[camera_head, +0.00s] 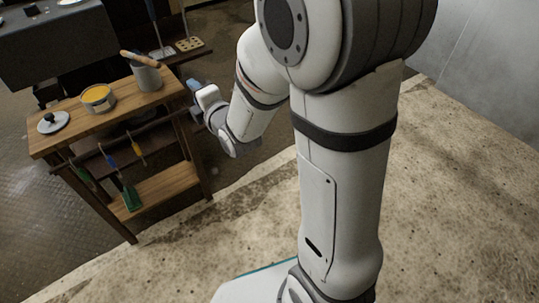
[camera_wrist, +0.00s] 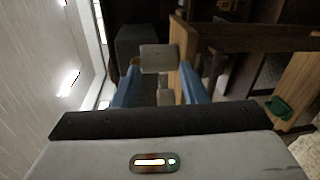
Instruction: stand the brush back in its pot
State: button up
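A grey pot (camera_head: 148,78) stands at the back right corner of a wooden cart top. A brush (camera_head: 140,58) with a light wooden handle leans slantwise over the pot's rim; whether its lower end is inside is hidden. My gripper (camera_head: 199,93) is to the right of the pot, beyond the cart edge and apart from pot and brush. In the wrist view its two blue finger parts (camera_wrist: 160,85) stand apart, with grey blocks between them. No brush shows clearly in the wrist view.
A yellow-filled tin (camera_head: 98,97) and a black-knobbed lid (camera_head: 53,122) occupy the wooden cart top (camera_head: 75,142). Several coloured tools hang along its front rail, including a green one (camera_head: 131,197). A dark machine (camera_head: 55,45) stands behind. Open floor (camera_head: 450,190) lies to the right.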

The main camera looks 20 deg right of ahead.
jog(key=s+d+f+m+g+h, duration=0.1)
jog(key=s+d+m+g, duration=0.3)
jog(key=s+m, duration=0.3)
jog(key=s+d+f+m+g+h, duration=0.1)
jog(key=s+d+m+g+h, duration=0.1)
jog(key=s+d+m+g, duration=0.2)
jog(key=s+d+f+m+g+h, duration=0.2)
jog(key=s+d+m+g, duration=0.2)
jog(key=s+m, duration=0.7)
jog(key=s+g, duration=0.2)
jog(key=shift+s+g, duration=0.2)
jog(key=shift+g, duration=0.2)
